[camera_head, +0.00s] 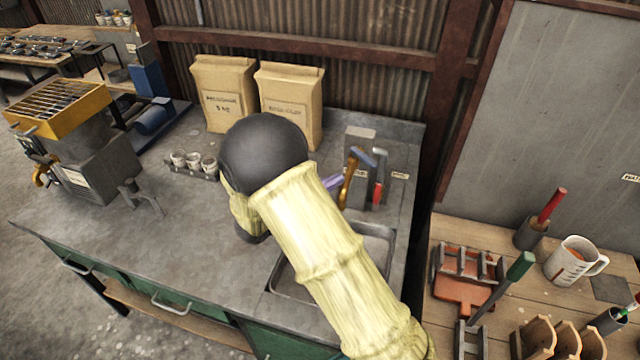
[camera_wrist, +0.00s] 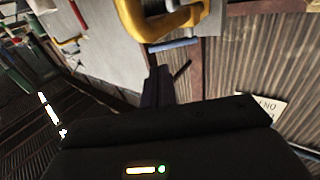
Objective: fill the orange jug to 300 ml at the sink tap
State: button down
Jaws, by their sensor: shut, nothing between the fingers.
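The jug (camera_head: 575,262) stands upright on the wooden bench at the right, pale outside with orange-red inside and a handle on its right; its fill level cannot be read. The sink basin (camera_head: 378,246) is set in the grey counter, partly hidden behind my arm. The brass tap (camera_head: 348,180) rises at the sink's back; a gold curved part, seemingly the tap, shows at the top of the wrist view (camera_wrist: 165,22). My gripper (camera_wrist: 158,85) is shut and empty, its dark purple fingers just below that curve. In the head view my arm hides most of it.
Two paper bags (camera_head: 222,93) stand against the wall behind the counter (camera_head: 110,215). Small cups (camera_head: 194,160) and a grey machine with an orange tray (camera_head: 62,108) are to the left. A red rack (camera_head: 465,275) and a green-handled tool (camera_head: 520,266) stand near the jug.

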aim_at(367, 163)
jog(key=p+x, duration=0.2)
jog(key=x, duration=0.5)
jog(key=shift+w+r+p, duration=0.1)
jog(key=shift+r+p, duration=0.05)
jog(key=shift+p, duration=0.15)
jog(key=shift+w+d, duration=0.25)
jog(key=shift+d, duration=0.2)
jog(key=shift+a+t, duration=0.1)
jog(key=shift+t, duration=0.2)
